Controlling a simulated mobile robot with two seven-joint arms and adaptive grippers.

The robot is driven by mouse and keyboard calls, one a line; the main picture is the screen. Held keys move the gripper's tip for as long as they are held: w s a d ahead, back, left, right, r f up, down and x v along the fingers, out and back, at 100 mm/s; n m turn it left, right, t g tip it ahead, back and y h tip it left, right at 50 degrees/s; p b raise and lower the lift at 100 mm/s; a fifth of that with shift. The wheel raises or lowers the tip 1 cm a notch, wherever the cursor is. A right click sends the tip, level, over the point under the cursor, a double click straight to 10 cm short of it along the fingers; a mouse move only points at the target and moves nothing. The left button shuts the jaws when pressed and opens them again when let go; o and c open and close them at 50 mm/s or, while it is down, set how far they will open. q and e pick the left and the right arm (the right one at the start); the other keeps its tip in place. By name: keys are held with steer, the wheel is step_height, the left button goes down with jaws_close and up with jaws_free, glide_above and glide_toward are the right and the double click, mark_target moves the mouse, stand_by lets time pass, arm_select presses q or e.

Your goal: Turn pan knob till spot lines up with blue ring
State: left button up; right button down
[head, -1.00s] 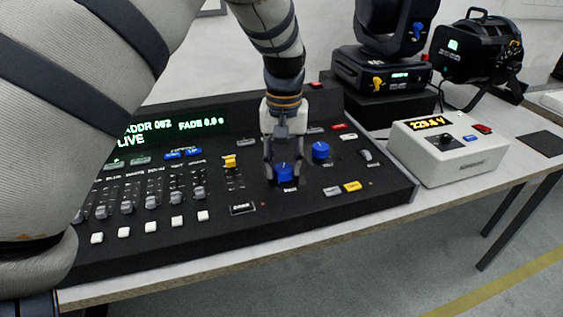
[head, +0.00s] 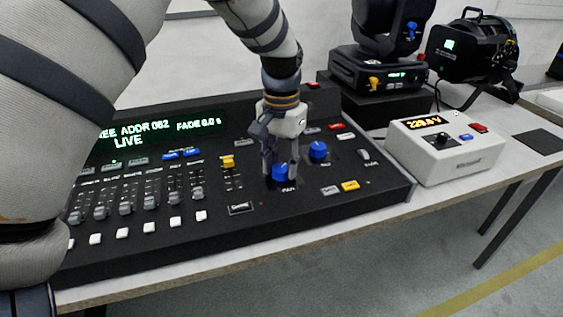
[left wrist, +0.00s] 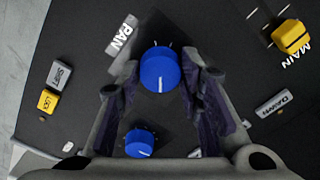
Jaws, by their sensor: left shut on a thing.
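The blue pan knob (head: 281,172) stands on the black lighting console (head: 330,209), near its right part. It also shows in the left wrist view (left wrist: 160,70), with a white pointer line on its top and the PAN label beside it. My left gripper (head: 281,169) comes down from above with its fingers on either side of this knob, shut on it. In the left wrist view the fingers (left wrist: 160,85) flank the knob. A moving-head light (head: 375,62) stands behind the console. My right gripper is not in view. No light spot or blue ring shows.
A second blue knob (head: 318,150) sits close to the right of the gripper. A yellow fader cap (head: 228,162) is to the left. A white meter box (head: 447,150) and a black lamp (head: 473,52) stand further right.

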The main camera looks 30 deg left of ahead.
mark_target(281, 167)
arm_select(q)
steer(key=shift+f, duration=0.1)
steer(key=o, duration=1.2)
step_height(281, 167, up, 12)
steer(key=shift+r, duration=0.1)
